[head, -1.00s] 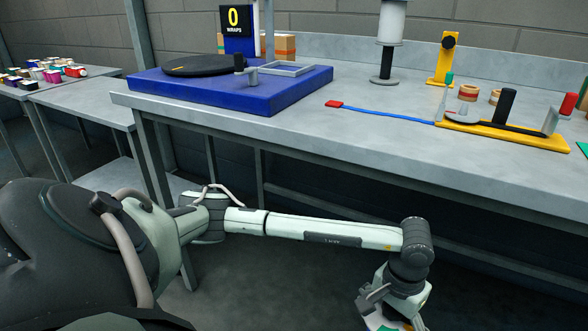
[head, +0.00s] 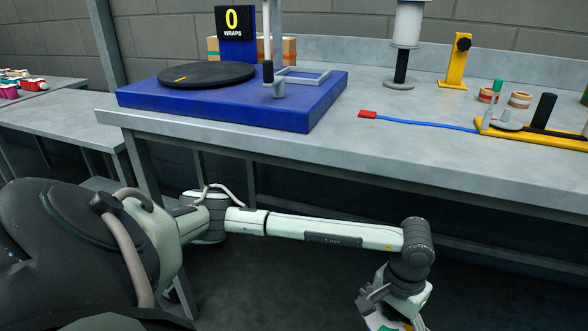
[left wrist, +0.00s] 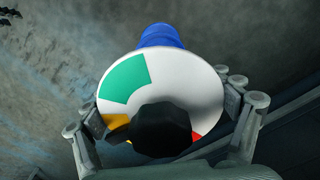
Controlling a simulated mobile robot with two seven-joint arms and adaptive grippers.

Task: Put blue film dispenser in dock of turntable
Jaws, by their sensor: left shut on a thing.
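The blue film dispenser shows in the left wrist view as a blue roll (left wrist: 160,36) behind a white disc (left wrist: 195,82) with green, yellow and red patches and a black knob. My left gripper (left wrist: 165,115) is shut on it, fingers on both sides of the disc. In the head view my left gripper (head: 390,318) hangs low at the bottom edge, in front of and below the table; only a bit of the disc shows. The turntable is a black round plate (head: 207,75) on a blue base (head: 235,111). A grey square frame (head: 318,80), perhaps the dock, lies right of the plate. My right gripper is not in view.
The grey table (head: 420,160) has its front edge between my arm and the turntable. A white roll on a stand (head: 406,25), a yellow bracket (head: 457,60), tape rolls (head: 520,99) and a blue strip (head: 425,125) are on it. A lower table (head: 70,125) stands at left.

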